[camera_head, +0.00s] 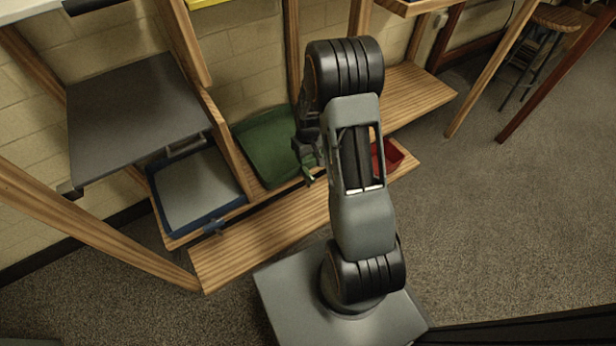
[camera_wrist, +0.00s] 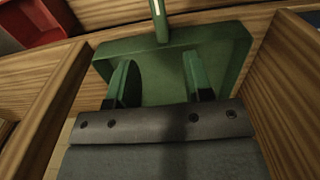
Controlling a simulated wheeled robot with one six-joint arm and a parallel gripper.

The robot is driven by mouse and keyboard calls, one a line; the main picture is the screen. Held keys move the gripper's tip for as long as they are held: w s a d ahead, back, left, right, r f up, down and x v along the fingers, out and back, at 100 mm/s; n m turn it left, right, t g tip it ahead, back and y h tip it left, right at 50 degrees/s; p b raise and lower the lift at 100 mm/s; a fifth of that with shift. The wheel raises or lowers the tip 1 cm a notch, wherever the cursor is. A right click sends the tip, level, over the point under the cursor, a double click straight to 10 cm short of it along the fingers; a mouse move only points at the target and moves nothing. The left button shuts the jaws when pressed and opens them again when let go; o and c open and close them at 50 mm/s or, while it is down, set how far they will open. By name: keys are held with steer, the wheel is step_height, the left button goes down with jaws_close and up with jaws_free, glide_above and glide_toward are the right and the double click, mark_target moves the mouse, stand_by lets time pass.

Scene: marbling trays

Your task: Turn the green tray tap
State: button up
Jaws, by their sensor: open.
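The green tray (camera_head: 268,146) sits on the lower shelf between wooden uprights, partly behind my arm. Its green tap (camera_head: 308,179) shows at the tray's front edge, beside my gripper (camera_head: 309,160). In the wrist view the green tray (camera_wrist: 215,45) fills the middle, and the tap (camera_wrist: 160,22) sticks out from its edge at top centre. My gripper (camera_wrist: 158,63) has its two greenish fingers spread over the tray. The tap lies beyond the fingertips, roughly in line with the gap between them. Nothing is between the fingers.
A blue-rimmed tray (camera_head: 152,195) with its own blue tap (camera_head: 214,228) is to the left. A red tray (camera_head: 395,153) is to the right, partly behind my arm. A grey board (camera_head: 130,110) is above the blue-rimmed tray. Wooden dividers (camera_wrist: 290,85) stand close on both sides of my gripper.

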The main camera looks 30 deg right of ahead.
mark_target(308, 173)
step_height(308, 173, down, 11)
steer(key=b, duration=0.4)
jaws_close()
stand_by(0.5)
